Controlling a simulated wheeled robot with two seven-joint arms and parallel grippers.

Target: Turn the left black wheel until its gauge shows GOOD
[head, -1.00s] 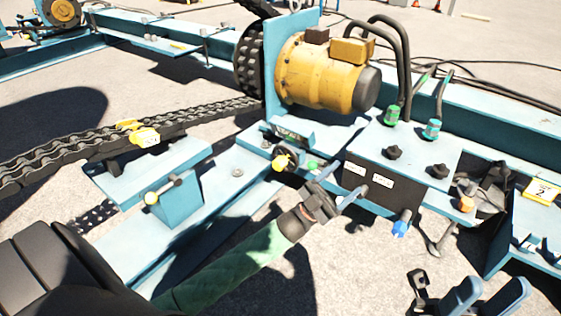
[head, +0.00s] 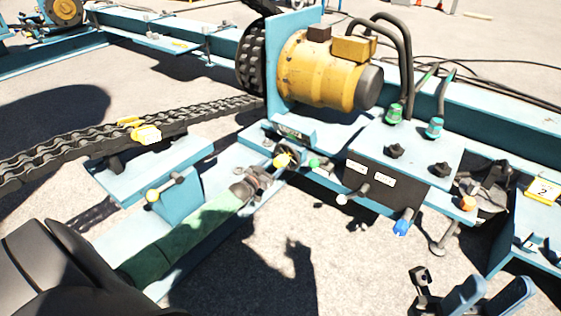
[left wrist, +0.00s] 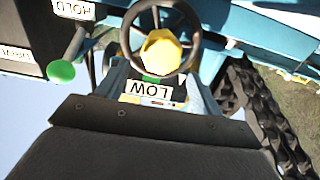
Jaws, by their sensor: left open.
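The black wheel (left wrist: 186,62) with a yellow hub (left wrist: 160,50) stands at the top middle of the left wrist view. Its gauge label (left wrist: 148,88) reads LOW, upside down in that view. In the head view the wheel's yellow hub (head: 281,160) shows left of a green knob (head: 314,163); its rim is small and partly hidden. My left gripper (head: 276,175) is open, right by the wheel in the head view; I cannot tell whether it touches. My right gripper (head: 488,298) is open and empty at the lower right.
A yellow motor (head: 320,75) stands behind the wheel. A heavy chain (head: 75,155) runs in from the left.

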